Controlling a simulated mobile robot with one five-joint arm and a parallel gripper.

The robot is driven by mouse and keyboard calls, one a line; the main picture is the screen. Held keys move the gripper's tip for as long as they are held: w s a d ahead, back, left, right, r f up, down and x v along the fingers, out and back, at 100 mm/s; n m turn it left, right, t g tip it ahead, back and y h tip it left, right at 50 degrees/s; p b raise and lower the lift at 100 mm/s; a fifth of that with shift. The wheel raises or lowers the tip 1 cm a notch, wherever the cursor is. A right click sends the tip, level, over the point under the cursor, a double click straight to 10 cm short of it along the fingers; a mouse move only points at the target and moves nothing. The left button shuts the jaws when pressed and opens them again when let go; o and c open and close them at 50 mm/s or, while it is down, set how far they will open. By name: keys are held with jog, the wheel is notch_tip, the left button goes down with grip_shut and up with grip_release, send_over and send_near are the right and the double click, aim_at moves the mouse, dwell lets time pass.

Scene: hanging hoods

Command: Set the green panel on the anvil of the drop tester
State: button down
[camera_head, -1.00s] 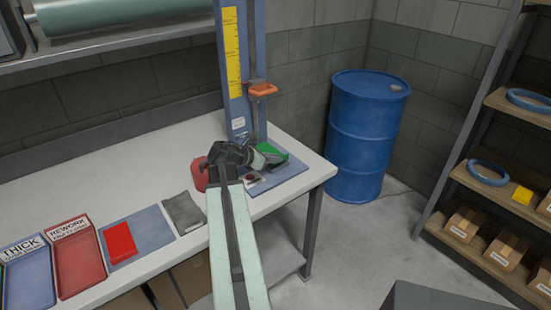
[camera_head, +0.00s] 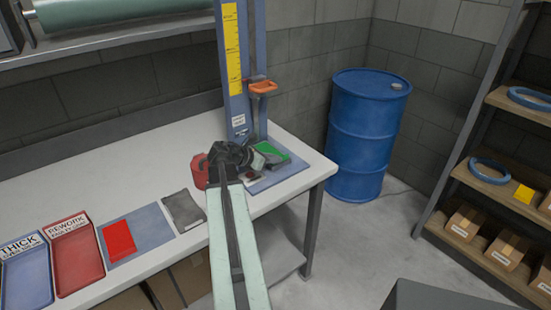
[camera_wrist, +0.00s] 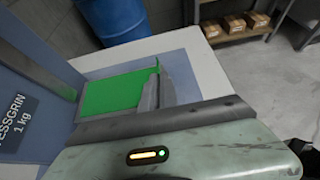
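The green panel (camera_head: 271,151) is over the base of the drop tester, at the foot of its blue column (camera_head: 232,70). My gripper (camera_head: 268,158) is at the panel's near side. In the wrist view the panel (camera_wrist: 112,92) lies left of my gripper's fingers (camera_wrist: 158,92), and a green sliver shows between them. The fingers look closed on its edge. The blue-grey base plate (camera_head: 290,172) shows around the panel. The anvil is hidden, and I cannot tell whether the panel touches it. The orange drop carriage (camera_head: 262,87) is raised on the column above.
A red round object (camera_head: 199,171) stands left of my gripper. A grey pad (camera_head: 183,210), a red panel (camera_head: 119,240) on a blue mat, and red (camera_head: 78,262) and blue (camera_head: 28,278) trays lie farther left. A blue drum (camera_head: 366,130) stands beyond the bench's right end.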

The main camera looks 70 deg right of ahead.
jog(key=c, duration=1.6)
grip_release()
jog(key=shift+o, duration=0.2)
jog(key=p+v, duration=0.4)
jog(key=v, duration=0.4)
jog(key=shift+s, duration=0.1)
